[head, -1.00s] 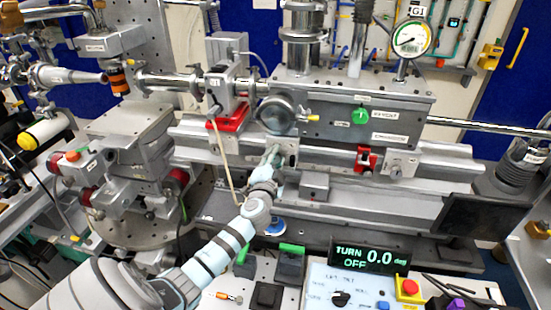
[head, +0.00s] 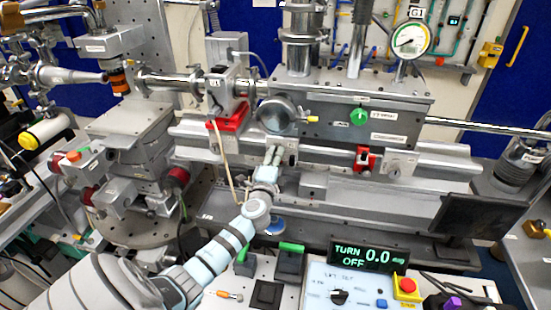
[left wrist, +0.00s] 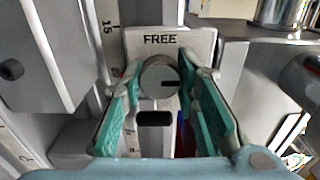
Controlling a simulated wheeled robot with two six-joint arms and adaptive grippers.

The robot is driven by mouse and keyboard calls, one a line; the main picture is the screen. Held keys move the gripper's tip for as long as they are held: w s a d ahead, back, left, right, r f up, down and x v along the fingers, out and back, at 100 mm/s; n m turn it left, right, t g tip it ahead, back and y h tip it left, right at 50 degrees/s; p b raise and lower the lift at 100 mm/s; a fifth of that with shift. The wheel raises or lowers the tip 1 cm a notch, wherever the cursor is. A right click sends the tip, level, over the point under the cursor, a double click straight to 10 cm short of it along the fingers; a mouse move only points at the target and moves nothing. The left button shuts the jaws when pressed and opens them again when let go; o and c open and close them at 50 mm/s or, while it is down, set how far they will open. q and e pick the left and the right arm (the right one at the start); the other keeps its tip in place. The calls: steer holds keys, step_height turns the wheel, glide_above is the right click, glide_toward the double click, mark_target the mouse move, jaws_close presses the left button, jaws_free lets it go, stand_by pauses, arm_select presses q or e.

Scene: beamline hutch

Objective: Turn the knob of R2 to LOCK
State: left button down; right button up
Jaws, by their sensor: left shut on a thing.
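My left gripper (head: 273,158) reaches up to a small grey block on the front of the long rail in the head view. In the left wrist view, its teal-padded fingers (left wrist: 162,95) are shut on a round grey knob (left wrist: 157,76), one finger at each side. A dark line on the knob's face points to the right. The word FREE stands on the pale plate (left wrist: 199,43) just above the knob. No LOCK or R2 marking is readable in either view. My right gripper does not show.
A red clamp (head: 365,159) and another small block with a knob (head: 398,165) sit farther right on the rail. Below is a display (head: 368,257) reading TURN OFF 0.0, with a control panel and red button (head: 407,286). A black screen (head: 480,215) stands at right.

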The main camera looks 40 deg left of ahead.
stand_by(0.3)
arm_select(q)
steer(key=c, duration=1.5)
jaws_free()
steer(key=v, duration=1.2)
